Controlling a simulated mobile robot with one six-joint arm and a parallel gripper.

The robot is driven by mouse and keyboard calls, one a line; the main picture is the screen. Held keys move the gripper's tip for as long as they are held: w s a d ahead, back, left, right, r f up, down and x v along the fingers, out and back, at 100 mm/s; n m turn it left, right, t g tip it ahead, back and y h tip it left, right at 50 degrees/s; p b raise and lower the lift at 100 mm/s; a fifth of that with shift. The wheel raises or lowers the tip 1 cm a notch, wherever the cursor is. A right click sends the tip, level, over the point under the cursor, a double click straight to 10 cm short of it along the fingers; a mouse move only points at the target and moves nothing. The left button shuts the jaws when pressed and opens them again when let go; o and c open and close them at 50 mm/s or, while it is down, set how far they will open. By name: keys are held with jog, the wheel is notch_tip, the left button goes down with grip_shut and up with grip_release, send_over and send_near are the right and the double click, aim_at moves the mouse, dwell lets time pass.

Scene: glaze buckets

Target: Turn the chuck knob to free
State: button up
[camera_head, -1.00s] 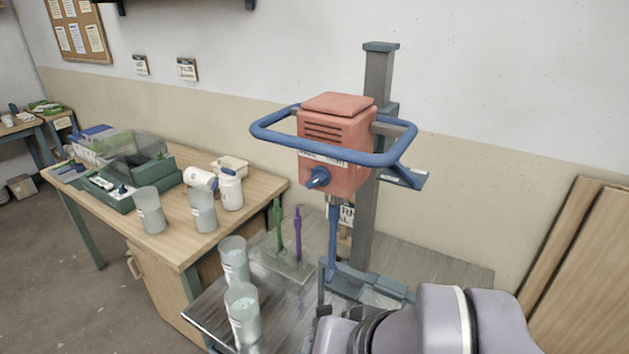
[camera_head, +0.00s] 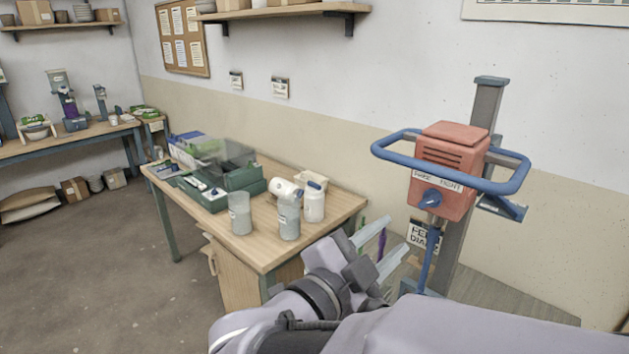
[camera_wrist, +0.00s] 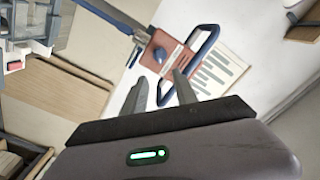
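The chuck knob (camera_head: 431,198) is a small blue knob on the front of the red mixer head (camera_head: 447,165), below a label that seems to read "FREE TIGHT". Which word it points at is too small to tell. A blue ring handle (camera_head: 503,187) surrounds the head. In the wrist view the knob (camera_wrist: 160,55) shows on the red head (camera_wrist: 157,50), beyond my fingertips. My gripper (camera_head: 397,235) is open and empty, left of and below the knob in the head view. In the wrist view its two fingers (camera_wrist: 159,78) stand apart, with nothing between them.
A grey column (camera_head: 484,110) stands behind the mixer head, and a blue shaft (camera_head: 427,262) hangs below it. A wooden table (camera_head: 335,208) on the left holds white bottles, clear cups (camera_head: 240,213) and a green tray (camera_head: 240,177). Green and purple rods stand partly hidden behind my gripper.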

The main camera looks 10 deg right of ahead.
aim_at(428, 203)
jog(key=b+x, duration=0.1)
jog(key=x, duration=1.3)
jog(key=shift+c, duration=0.2)
grip_shut()
